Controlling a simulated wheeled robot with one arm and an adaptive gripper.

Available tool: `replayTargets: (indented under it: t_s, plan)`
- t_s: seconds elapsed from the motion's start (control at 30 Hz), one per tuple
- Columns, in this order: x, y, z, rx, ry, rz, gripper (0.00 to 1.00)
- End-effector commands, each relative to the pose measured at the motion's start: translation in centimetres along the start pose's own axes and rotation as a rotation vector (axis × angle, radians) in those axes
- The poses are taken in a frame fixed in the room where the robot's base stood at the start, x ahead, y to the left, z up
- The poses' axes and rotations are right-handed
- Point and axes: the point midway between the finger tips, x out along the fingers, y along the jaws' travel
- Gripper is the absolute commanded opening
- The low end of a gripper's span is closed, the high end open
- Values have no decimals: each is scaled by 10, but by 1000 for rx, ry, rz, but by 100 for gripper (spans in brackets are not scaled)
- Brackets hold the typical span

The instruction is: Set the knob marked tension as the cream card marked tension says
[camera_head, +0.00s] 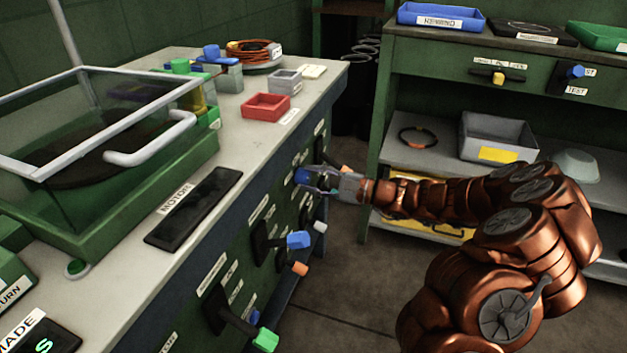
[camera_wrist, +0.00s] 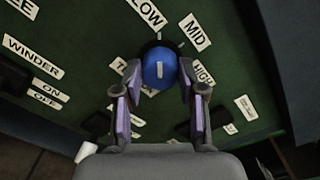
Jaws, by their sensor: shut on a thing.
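A round blue knob (camera_wrist: 152,72) on the green panel is in the upper middle of the wrist view, with a short white mark on its face. LOW (camera_wrist: 150,14), MID (camera_wrist: 195,33) and HIGH (camera_wrist: 203,73) labels are around it. A label starting with T (camera_wrist: 121,66) is left of it, mostly hidden. My gripper (camera_wrist: 156,90) is shut on the knob, one finger on each side. In the head view my gripper (camera_head: 311,180) reaches the blue knob (camera_head: 301,175) on the bench front.
Lever handles with blue (camera_head: 299,240) and green (camera_head: 265,340) ends stick out of the bench front below my gripper. A WINDER label (camera_wrist: 33,56) with ON and OFF is at left in the wrist view. A shelf unit (camera_head: 430,62) stands behind my arm.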

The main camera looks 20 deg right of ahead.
Motion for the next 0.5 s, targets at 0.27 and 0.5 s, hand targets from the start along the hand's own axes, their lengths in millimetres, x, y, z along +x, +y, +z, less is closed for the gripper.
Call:
replayTargets:
  t_s: [0.27,0.5]
  plan:
    - [0,1,0,0,0,2,48]
    - [0,0,0,1,0,1,64]
